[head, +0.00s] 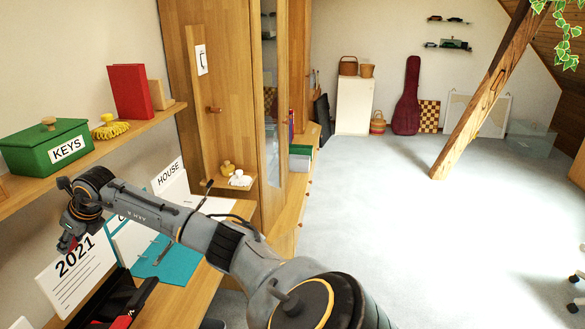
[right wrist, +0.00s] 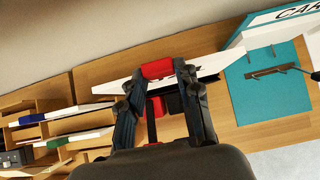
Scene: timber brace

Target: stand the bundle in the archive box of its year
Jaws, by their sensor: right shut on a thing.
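My right gripper (head: 68,241) is above the left end of the desk, at the top of a white panel marked 2021 (head: 75,264). In the right wrist view its fingers (right wrist: 158,70) are shut on a small red thing (right wrist: 158,69), probably the bundle; no year on it is readable. The white panel (right wrist: 215,66) lies just behind the fingertips there, seen nearly edge-on. Whether the red thing touches it, I cannot tell. A black open box with red inside (head: 118,300) stands in front of the panel. My left gripper is not in view.
A teal box (head: 165,262) and a box marked HOUSE (head: 170,180) stand farther along the desk. A green KEYS box (head: 50,146) is on the shelf above. Compartments with white dividers (right wrist: 60,138) show at the left of the wrist view. Open floor is at right.

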